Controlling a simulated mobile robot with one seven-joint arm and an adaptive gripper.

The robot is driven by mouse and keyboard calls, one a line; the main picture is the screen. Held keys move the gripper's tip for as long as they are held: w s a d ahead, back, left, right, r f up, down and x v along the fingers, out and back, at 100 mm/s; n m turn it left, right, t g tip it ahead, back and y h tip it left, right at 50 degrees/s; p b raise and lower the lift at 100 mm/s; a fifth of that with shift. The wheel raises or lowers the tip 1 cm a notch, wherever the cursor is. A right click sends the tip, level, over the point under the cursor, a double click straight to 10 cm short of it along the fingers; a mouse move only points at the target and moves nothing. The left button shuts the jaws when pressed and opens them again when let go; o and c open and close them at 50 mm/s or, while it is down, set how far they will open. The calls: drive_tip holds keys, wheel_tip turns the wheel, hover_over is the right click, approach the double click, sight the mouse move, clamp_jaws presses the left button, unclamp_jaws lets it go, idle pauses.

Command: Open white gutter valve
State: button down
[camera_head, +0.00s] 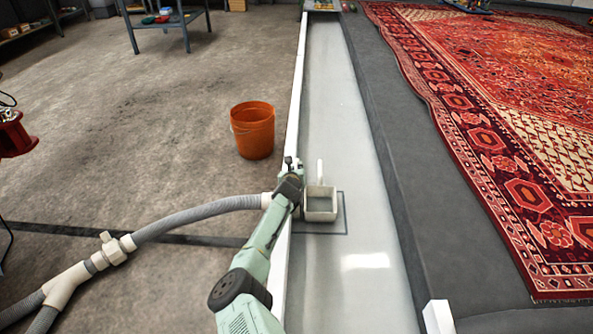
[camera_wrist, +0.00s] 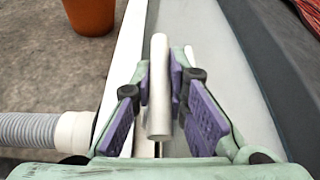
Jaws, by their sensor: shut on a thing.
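A white rod (camera_wrist: 159,90), which looks like the handle of the white gutter valve, stands between the purple pads of my gripper (camera_wrist: 163,75) in the wrist view. The pads are shut on it. The valve's body is hidden below my gripper, so I cannot tell how far it is turned. In the head view my gripper (camera_head: 292,166) is over the gutter's left white wall, where the hose's white end fitting (camera_head: 266,200) meets it.
A white open box with an upright stem (camera_head: 320,214) stands in the gutter (camera_head: 345,110), just right of my gripper. An orange bucket (camera_head: 252,130) stands left of the gutter. A grey hose (camera_head: 190,215) lies at left. A red patterned rug (camera_head: 480,110) lies at right.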

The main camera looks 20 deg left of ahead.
drive_tip(key=shift+a, duration=0.15)
drive_tip(key=c, duration=1.5)
unclamp_jaws()
drive_tip(key=shift+c, duration=0.2)
drive_tip(key=shift+s, duration=0.1)
drive_tip(key=v, duration=1.2)
